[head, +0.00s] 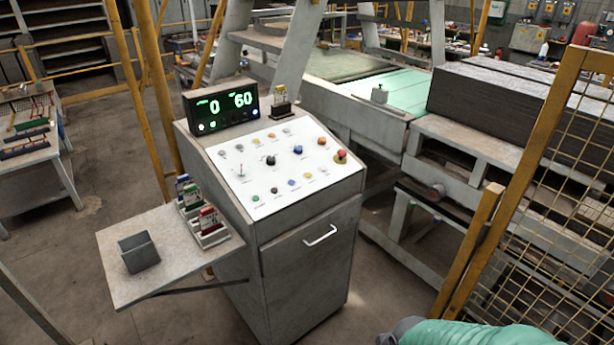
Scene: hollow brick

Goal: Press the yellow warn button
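The control panel (275,190) is a white sloped top on a grey cabinet, with several small buttons and knobs. A small yellowish button (308,176) sits in the front row, right of a blue button (291,182). Its label is too small to read, so I cannot confirm it is the warn button. A red mushroom button (341,156) on a yellow base is at the panel's right edge. Neither of my grippers is in view.
A lit display (221,107) reading 0 and 60 stands behind the panel. A side shelf (120,285) holds a grey open box (138,252) and small card holders (208,228). A yellow mesh fence (560,190) stands at right. Floor in front of the cabinet is partly clear.

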